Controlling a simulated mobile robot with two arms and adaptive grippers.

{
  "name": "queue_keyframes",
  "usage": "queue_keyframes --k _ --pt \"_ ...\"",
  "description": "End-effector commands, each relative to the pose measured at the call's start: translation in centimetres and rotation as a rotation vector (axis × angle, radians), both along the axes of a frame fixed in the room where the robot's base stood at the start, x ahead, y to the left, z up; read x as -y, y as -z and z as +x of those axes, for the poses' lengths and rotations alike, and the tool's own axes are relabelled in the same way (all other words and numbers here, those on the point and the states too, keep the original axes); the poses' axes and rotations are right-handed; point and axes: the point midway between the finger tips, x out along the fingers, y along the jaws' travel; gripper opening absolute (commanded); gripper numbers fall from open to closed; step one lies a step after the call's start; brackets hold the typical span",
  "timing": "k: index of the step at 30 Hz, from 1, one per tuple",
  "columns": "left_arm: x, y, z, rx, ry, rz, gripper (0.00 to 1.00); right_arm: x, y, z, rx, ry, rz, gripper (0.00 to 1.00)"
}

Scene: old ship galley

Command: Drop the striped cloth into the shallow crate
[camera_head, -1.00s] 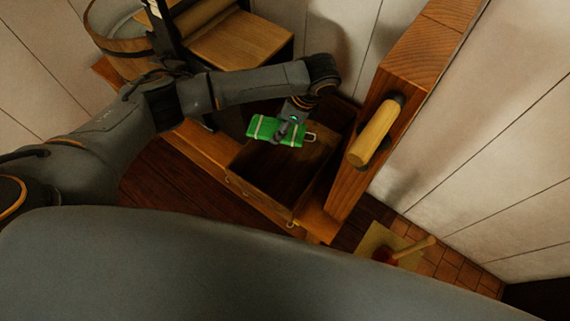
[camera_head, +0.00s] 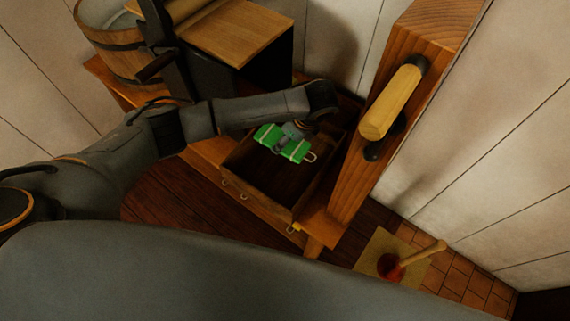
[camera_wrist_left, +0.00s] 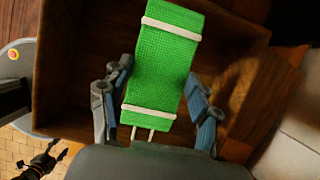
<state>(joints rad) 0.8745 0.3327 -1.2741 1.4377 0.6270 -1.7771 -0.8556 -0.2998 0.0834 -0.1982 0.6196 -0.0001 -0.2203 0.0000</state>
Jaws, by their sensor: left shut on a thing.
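The striped cloth (camera_head: 270,136) is a folded green piece with white bands and a pale loop at one end. My left gripper (camera_head: 288,138) is shut on it and holds it over the open wooden crate (camera_head: 255,197). In the left wrist view the cloth (camera_wrist_left: 165,65) lies between the two fingers (camera_wrist_left: 160,90), with the crate's wall (camera_wrist_left: 48,60) around and behind it. The exact height above the crate floor is hard to tell. A small dark claw shape, probably my right gripper (camera_wrist_left: 45,160), shows at the lower left of the wrist view.
A thick wooden post with a pale roller handle (camera_head: 390,102) stands just right of the crate. A wooden tub (camera_head: 110,55) and a wood-topped box (camera_head: 230,35) stand behind my left arm.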

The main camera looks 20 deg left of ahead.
Motion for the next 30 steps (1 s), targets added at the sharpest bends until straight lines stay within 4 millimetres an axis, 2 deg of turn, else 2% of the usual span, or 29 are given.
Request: queue_keyframes --k 1,9,10,13,21,25,30 --pt "0.0 0.4 0.0 0.001 -0.001 0.000 0.24 -0.2 0.5 0.0 0.001 0.000 0.002 0.57" --pt "0.0 0.3 0.0 0.000 -0.001 0.000 0.24 -0.8 0.4 0.0 0.001 -0.001 0.009 0.57" --pt "0.0 0.3 0.0 0.000 -0.001 0.000 0.66 -0.8 0.4 0.0 0.001 -0.001 0.010 0.57" --pt "0.0 0.3 0.0 0.000 -0.001 0.000 0.86 -0.8 0.4 0.0 0.001 -0.001 0.009 0.57" --pt "0.0 0.3 0.0 0.000 -0.001 0.000 0.88 -0.7 0.4 0.0 0.001 -0.001 0.008 0.57" --pt "0.1 0.1 0.0 0.000 -0.001 0.000 0.88 0.1 0.4 0.1 0.002 -0.001 -0.001 0.57" --pt "0.9 -1.8 -0.1 0.003 -0.001 -0.003 0.88 -0.1 0.4 0.1 0.002 -0.001 0.001 0.57"
